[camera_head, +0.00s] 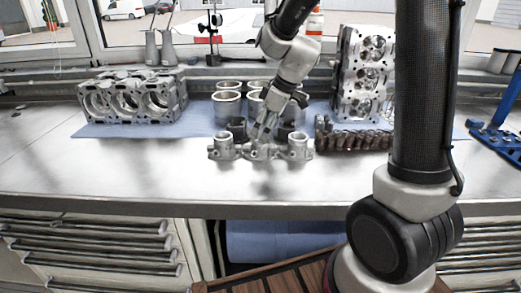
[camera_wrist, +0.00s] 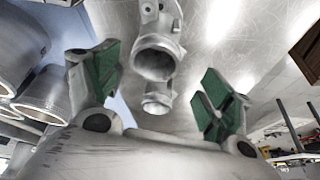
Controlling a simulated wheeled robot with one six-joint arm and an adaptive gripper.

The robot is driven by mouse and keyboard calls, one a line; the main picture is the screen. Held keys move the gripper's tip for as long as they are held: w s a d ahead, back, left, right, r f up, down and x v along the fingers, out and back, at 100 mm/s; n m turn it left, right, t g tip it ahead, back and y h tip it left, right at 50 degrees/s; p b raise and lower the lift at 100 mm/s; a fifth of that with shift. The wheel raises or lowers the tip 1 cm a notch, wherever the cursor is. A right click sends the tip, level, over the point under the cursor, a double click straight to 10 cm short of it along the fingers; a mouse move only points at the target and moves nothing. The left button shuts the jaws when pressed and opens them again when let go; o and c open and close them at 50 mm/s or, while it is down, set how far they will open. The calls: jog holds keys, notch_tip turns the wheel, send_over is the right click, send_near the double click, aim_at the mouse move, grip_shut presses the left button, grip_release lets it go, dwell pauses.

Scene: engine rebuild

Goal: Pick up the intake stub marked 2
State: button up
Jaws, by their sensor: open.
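Three grey metal intake stubs stand in a row near the front of the bench: a left one (camera_head: 222,148), a middle one (camera_head: 259,152) and a right one (camera_head: 299,147). No number can be read on any of them. My gripper (camera_head: 265,130) points down just above the middle stub, its fingers apart. In the wrist view, the green-padded fingers (camera_wrist: 160,70) are open, with a stub's round opening (camera_wrist: 155,58) and a smaller round opening (camera_wrist: 157,97) showing between them. I cannot tell whether a finger touches a stub.
Cylinder liners (camera_head: 227,106) stand behind the stubs on a blue mat (camera_head: 200,122). An engine block (camera_head: 133,100) lies left, a cylinder head (camera_head: 364,72) stands right, and a dark brown row of parts (camera_head: 352,139) lies beside the right stub. The bench front (camera_head: 180,180) is clear.

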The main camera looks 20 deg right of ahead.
aim_at(256, 145)
jog(key=x, duration=0.7)
jog(key=shift+w+d+f, duration=0.25)
jog(key=shift+f, duration=0.15)
jog(key=shift+r, duration=0.1)
jog(key=c, duration=1.3)
